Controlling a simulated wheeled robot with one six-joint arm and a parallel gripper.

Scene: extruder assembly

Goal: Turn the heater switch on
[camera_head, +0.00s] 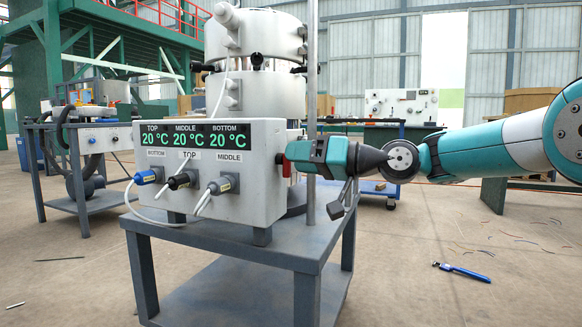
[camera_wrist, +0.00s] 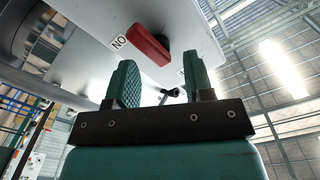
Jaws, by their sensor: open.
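The heater switch is a red lever (camera_wrist: 148,45) on the side panel of the white control box (camera_head: 263,190). An ON label (camera_wrist: 119,42) is beside the lever's left end in the wrist view. In the head view a bit of red (camera_head: 287,168) shows at the box's right side, mostly hidden by my gripper (camera_head: 292,156). My gripper is open in the wrist view (camera_wrist: 159,66), its two green fingers apart and pointing at the panel. The lever is just beyond the fingertips, nearer the left finger. I cannot tell whether they touch.
The box's displays (camera_head: 188,135) read 20 °C each for top, middle and bottom. Cabled plugs (camera_head: 183,179) stick out of its front. A metal post (camera_head: 312,100) rises close to my gripper. The box stands on a grey table (camera_head: 277,255). Open floor is at right.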

